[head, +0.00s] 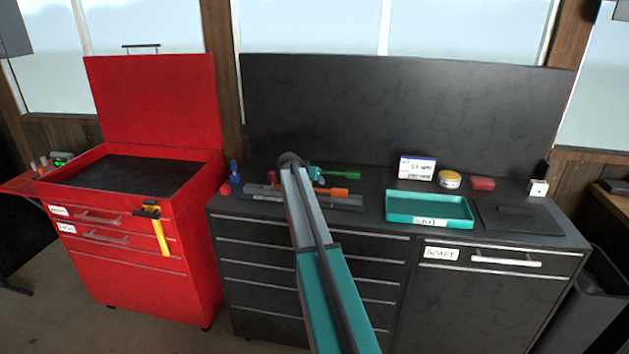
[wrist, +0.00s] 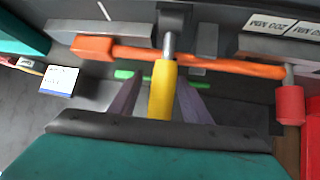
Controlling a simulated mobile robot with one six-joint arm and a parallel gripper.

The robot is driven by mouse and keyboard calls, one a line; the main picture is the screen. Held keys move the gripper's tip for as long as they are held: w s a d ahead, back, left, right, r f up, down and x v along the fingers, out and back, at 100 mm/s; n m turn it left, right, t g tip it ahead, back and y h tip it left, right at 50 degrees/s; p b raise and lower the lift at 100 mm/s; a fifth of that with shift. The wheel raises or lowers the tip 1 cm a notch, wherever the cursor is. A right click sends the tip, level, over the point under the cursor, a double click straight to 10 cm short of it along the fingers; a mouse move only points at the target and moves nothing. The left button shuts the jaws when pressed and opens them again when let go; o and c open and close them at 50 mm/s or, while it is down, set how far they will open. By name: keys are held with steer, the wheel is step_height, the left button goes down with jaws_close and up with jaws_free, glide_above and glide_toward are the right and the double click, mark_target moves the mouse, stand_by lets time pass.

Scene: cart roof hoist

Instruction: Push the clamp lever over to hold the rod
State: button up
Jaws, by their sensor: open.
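In the wrist view, a lever with a yellow grip (wrist: 162,92) and a metal shank stands out from a dark block (wrist: 174,18). My gripper (wrist: 159,80) is open, with one finger on each side of the yellow grip; I cannot tell whether either touches it. A long orange rod (wrist: 215,62) with a thicker orange end runs across behind the lever. At the right is a second lever-like part with a red grip (wrist: 290,105). In the head view, the orange end (head: 331,191) shows on the bench, while my arm hides the yellow grip.
A teal tray (head: 428,224), a small white box (head: 417,167), a yellow-and-white tin (head: 449,179) and a red block (head: 483,184) stand on the right of the dark bench. A red cart (head: 150,255) with a raised panel stands at left. A green bar (head: 343,175) lies behind the orange end.

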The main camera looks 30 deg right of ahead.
steer(key=shift+s+a+r+b, duration=0.3)
steer(key=shift+a, duration=0.15)
steer(key=b+v, duration=0.4)
steer(key=v, duration=0.8)
steer(key=shift+r, duration=0.25)
steer(key=shift+a, duration=0.1)
steer(key=s+a+f+n+g+y, duration=0.1)
steer(key=s+a+f+n+y, duration=0.2)
steer(key=a+f, duration=0.8)
steer(key=s+a+f+n+g+y, duration=0.1)
steer(key=s+a+f+n, duration=0.1)
steer(key=s+a+f, duration=0.8)
steer(key=s+a+f+n+g+y, duration=0.3)
steer(key=s+a+f+n+y, duration=0.25)
steer(key=s+a+f, duration=1.45)
steer(key=s+d+f+g+b, duration=0.1)
steer(key=s+f+g+b, duration=0.2)
steer(key=s+f, duration=1.8)
steer(key=s+g+h, duration=0.1)
steer(key=s+g, duration=0.1)
steer(key=g, duration=0.1)
steer(key=shift+s+d+f, duration=0.25)
steer(key=shift+s+f, duration=0.05)
steer(key=shift+f, duration=0.1)
